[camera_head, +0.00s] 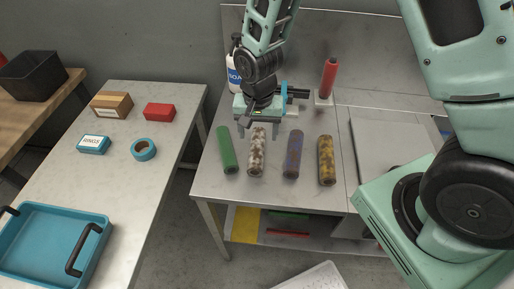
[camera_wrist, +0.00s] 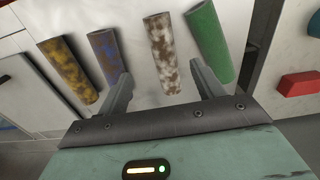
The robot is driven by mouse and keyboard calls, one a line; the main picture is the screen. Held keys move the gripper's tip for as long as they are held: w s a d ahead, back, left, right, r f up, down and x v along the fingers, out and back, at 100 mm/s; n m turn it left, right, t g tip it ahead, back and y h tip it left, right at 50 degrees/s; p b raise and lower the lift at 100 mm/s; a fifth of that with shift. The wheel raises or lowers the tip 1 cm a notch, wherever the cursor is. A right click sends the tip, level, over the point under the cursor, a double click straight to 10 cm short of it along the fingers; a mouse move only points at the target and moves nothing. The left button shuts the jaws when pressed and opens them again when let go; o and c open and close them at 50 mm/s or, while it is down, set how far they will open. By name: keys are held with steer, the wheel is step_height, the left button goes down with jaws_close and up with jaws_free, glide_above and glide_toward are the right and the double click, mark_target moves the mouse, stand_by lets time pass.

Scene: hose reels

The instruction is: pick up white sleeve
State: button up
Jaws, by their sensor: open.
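The white sleeve (camera_head: 257,153) is a tube mottled white and brown, lying on the metal table between a green sleeve (camera_head: 227,149) and a blue-brown sleeve (camera_head: 293,155). A yellow-brown sleeve (camera_head: 326,160) lies at the right of the row. My gripper (camera_head: 257,132) is above the far end of the white sleeve in the head view. In the wrist view my gripper (camera_wrist: 167,85) is open and empty, and the white sleeve (camera_wrist: 163,55) lies in line with the gap between the fingers, apart from them. The green sleeve (camera_wrist: 209,42) is just beyond the right finger.
A soap bottle (camera_head: 235,72) stands behind my gripper. A side table at left holds a blue tray (camera_head: 52,244), a tape roll (camera_head: 143,149) and small boxes. The table's front strip is clear.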

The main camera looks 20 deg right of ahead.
mark_target(256, 152)
step_height(256, 152, down, 5)
steer(key=shift+f+p, duration=0.1)
steer(key=shift+p, duration=0.4)
steer(key=shift+w+a+f+p, duration=0.15)
steer(key=shift+f+p, duration=0.5)
steer(key=shift+f, duration=0.7)
steer(key=shift+w+f+p, duration=0.1)
steer(key=shift+f+p, duration=0.55)
steer(key=shift+f, duration=0.65)
steer(key=c, duration=1.1)
